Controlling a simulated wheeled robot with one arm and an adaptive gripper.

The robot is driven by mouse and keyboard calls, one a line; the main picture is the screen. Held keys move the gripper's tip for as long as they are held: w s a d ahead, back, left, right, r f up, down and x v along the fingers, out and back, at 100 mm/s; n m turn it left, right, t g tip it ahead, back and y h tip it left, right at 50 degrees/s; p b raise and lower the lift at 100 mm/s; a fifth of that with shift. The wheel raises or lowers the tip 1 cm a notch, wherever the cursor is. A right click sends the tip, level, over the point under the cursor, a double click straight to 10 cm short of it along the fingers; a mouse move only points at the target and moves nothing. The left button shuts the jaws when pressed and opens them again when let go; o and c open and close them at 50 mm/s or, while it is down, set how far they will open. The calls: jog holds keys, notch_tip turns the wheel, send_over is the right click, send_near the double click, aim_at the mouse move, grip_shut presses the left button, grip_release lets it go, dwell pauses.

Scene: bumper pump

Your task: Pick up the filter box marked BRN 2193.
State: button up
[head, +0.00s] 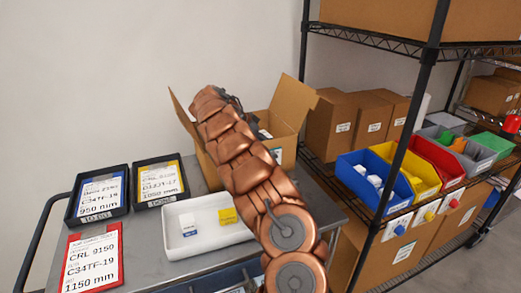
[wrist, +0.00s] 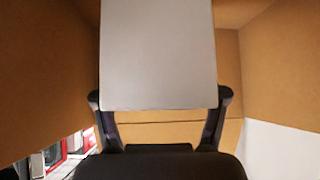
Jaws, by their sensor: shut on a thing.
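My gripper (wrist: 159,98) is shut on a plain pale grey box (wrist: 158,50), with one finger at each side of it. No marking shows on the face turned to the wrist camera, so I cannot tell whether it reads BRN 2193. Brown cardboard walls surround the held box in the wrist view. In the head view my copper arm reaches over an open cardboard carton (head: 291,104) on the grey cart and hides the gripper and most of the carton's inside.
A white tray (head: 190,244) on the cart holds a white-and-blue box (head: 188,224) and a yellow box (head: 228,216). Label holders with blue (head: 97,196) and yellow (head: 160,181) cards and a red card (head: 92,258) lie left. A shelf with cartons and coloured bins (head: 372,180) stands right.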

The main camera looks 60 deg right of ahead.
jog(key=c, duration=0.5)
jog(key=shift+c, duration=0.2)
jog(key=shift+r, duration=0.1)
